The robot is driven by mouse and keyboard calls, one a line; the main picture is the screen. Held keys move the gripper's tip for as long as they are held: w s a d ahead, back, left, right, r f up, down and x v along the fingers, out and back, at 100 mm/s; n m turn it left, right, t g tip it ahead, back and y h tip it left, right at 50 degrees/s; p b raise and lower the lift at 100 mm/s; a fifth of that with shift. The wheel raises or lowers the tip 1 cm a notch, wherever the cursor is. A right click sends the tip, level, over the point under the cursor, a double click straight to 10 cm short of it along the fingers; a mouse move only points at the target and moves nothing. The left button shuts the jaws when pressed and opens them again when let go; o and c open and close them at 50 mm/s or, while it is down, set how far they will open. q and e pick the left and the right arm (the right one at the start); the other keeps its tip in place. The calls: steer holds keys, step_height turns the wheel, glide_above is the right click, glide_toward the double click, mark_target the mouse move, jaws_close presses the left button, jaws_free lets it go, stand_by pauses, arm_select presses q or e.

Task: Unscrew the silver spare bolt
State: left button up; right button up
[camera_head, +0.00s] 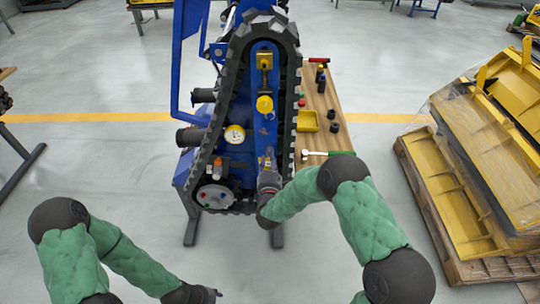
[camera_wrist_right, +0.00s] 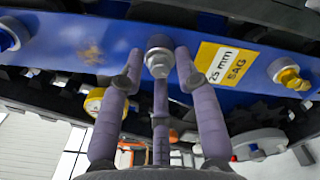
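In the right wrist view, a silver bolt (camera_wrist_right: 159,62) sits on the blue side plate (camera_wrist_right: 190,45) of the tracked carrier, left of a yellow "25 mm SAG" label. The fingertips of my right gripper (camera_wrist_right: 159,72) stand on either side of its head, with narrow gaps showing; the gripper looks open. In the head view my right gripper (camera_head: 267,163) is at the lower part of the blue plate (camera_head: 264,125) and hides the bolt there. My left gripper (camera_head: 208,294) is low in the head view, away from the carrier; its finger opening is unclear.
The black track (camera_head: 291,75) rings the plate. A wooden bench (camera_head: 345,135) with tools stands behind, and a pallet (camera_head: 440,225) with yellow parts at right.

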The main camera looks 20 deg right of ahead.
steer(key=m+b, duration=1.2)
steer(key=m, duration=1.7)
steer(key=shift+b, duration=0.4)
